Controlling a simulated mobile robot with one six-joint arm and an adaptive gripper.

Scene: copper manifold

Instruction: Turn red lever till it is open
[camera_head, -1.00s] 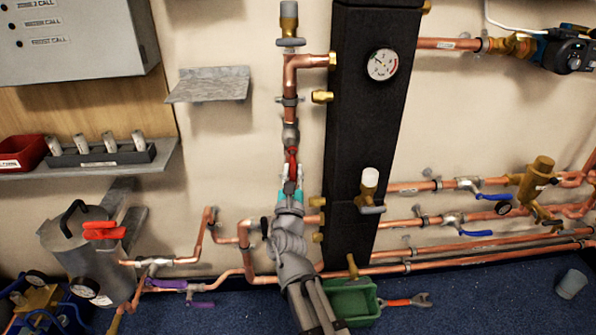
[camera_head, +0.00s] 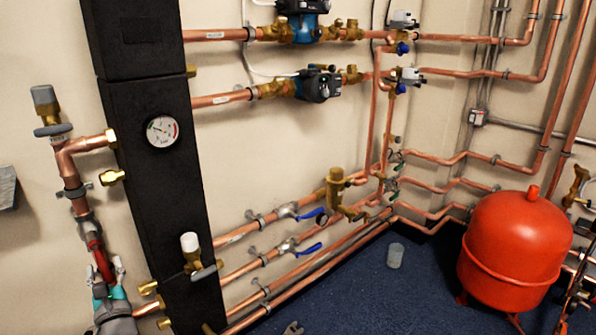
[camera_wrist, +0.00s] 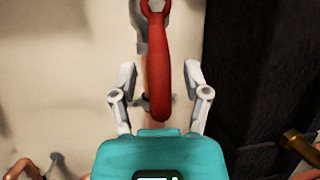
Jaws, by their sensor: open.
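The red lever (camera_head: 102,260) is at the lower left in the head view, on the vertical copper pipe left of the black column. It hangs downward, roughly along the pipe. In the wrist view the red lever (camera_wrist: 158,75) runs down the middle from its round pivot end at the top. My gripper (camera_head: 108,276) is below the pivot, at the lever's lower end. In the wrist view my gripper (camera_wrist: 160,92) is open, with one pale finger on each side of the lever. Gaps show between the fingers and the lever. The valve body behind the lever is mostly hidden.
The black column (camera_head: 150,190) with a gauge (camera_head: 162,131) stands just right of my gripper. A brass fitting (camera_wrist: 300,148) juts in at lower right in the wrist view. Blue-handled valves (camera_head: 308,249), a grey cup (camera_head: 396,256) and a red tank (camera_head: 517,240) are farther right.

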